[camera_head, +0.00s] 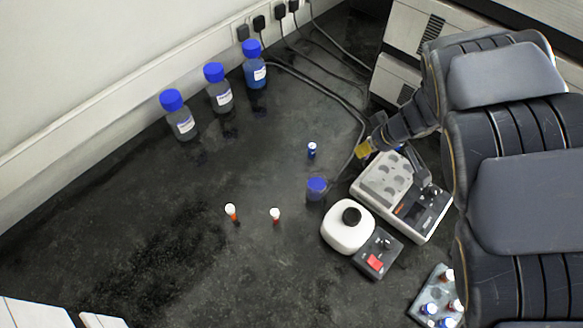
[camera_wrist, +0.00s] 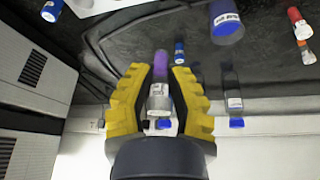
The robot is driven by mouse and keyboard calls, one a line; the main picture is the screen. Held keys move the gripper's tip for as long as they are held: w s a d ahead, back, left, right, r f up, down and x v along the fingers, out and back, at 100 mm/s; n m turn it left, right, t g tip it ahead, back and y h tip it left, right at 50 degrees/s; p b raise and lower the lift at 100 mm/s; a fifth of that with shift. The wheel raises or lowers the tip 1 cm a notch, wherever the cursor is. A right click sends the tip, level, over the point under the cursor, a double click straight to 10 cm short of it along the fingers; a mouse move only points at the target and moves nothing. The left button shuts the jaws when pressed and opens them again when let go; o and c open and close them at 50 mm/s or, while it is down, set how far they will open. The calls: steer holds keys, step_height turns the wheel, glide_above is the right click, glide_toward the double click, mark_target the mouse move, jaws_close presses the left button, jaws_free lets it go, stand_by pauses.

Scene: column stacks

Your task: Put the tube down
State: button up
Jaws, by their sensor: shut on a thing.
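My gripper (camera_wrist: 160,75) shows in the wrist view with its two yellow fingers closed around a tube with a purple part (camera_wrist: 160,64). A clear, labelled shape lies between the fingers below the purple part; I cannot tell whether it belongs to the tube or to a bottle behind. In the head view my gripper (camera_head: 363,150) is near the grey-white device, above the bench (camera_head: 260,265). The tube cannot be made out there. The gripper's height over the bench is unclear.
A white device (camera_head: 385,178) and a small mixer (camera_head: 348,226) stand close to the gripper. A small blue tube (camera_head: 312,150), a blue-capped container (camera_head: 316,188) and two white-capped tubes (camera_head: 231,211) (camera_head: 275,215) stand nearby. Three bottles (camera_head: 219,92) line the wall. The left bench is clear.

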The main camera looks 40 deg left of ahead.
steer(key=s+a+n+g, duration=0.2)
steer(key=s+n, duration=0.3)
steer(key=s, duration=0.6)
steer(key=s+a+n+g, duration=0.2)
steer(key=s+n, duration=0.3)
steer(key=s, duration=0.6)
glide_above(259, 189)
steer(key=d, duration=0.2)
steer(key=f, duration=0.9)
steer(key=shift+w+a+f, duration=0.1)
steer(key=shift+w+a, duration=0.05)
steer(key=shift+a, duration=0.05)
steer(key=shift+w+a+f, duration=0.1)
steer(key=shift+a+f, duration=0.1)
steer(key=shift+f, duration=1.6)
steer(key=shift+f, duration=0.15)
steer(key=o, duration=0.6)
steer(key=v, duration=1.2)
steer(key=shift+a+r, duration=0.25)
steer(key=shift+r, duration=0.05)
